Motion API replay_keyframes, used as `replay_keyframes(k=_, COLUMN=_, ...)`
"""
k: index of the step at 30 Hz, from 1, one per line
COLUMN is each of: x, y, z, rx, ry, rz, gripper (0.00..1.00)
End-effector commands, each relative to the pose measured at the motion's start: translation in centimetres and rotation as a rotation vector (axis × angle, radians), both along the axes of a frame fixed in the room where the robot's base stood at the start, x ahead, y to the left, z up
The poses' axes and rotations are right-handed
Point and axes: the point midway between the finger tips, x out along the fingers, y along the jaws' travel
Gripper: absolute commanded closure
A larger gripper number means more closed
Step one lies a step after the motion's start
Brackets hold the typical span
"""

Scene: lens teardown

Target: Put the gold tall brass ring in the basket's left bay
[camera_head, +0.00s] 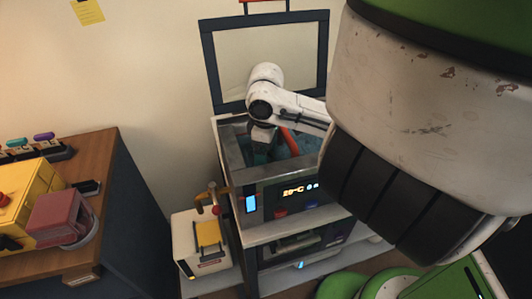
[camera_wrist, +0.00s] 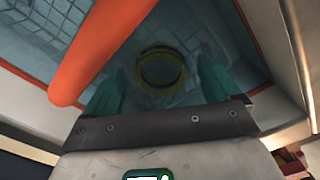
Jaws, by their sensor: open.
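The gold brass ring (camera_wrist: 162,87) lies low in the tank, seen in the wrist view through what looks like bluish liquid. My gripper (camera_wrist: 161,70) is open, its two teal fingers apart on either side of the ring in that picture. I cannot tell how far the fingertips are above it. In the head view my gripper (camera_head: 262,142) reaches down into the tank (camera_head: 229,150), and the ring is not visible there. Wire mesh of a basket (camera_wrist: 40,28) shows at the upper left of the wrist view; its bays cannot be told apart.
A thick orange bar (camera_wrist: 100,50) crosses left of my fingers; it also shows in the head view (camera_head: 290,141). The raised framed lid (camera_head: 290,55) stands behind the tank. A white box (camera_head: 198,247) and a wooden bench (camera_head: 100,190) stand to the left.

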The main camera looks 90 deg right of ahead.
Motion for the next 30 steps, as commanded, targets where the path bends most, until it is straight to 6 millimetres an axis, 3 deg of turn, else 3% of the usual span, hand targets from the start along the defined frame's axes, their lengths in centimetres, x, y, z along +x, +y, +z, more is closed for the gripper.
replay_keyframes(k=9, x=0.1, y=-0.1, z=6.6, rx=-0.005, ry=-0.002, rz=0.002, gripper=0.1)
replay_keyframes(k=15, x=0.0, y=-0.1, z=9.9, rx=-0.005, ry=0.002, rz=0.0, gripper=0.1)
replay_keyframes(k=21, x=0.0, y=0.0, z=11.2, rx=-0.002, ry=0.0, rz=0.001, gripper=0.1)
replay_keyframes(k=30, x=0.0, y=0.0, z=11.3, rx=-0.001, ry=-0.001, rz=0.0, gripper=0.1)
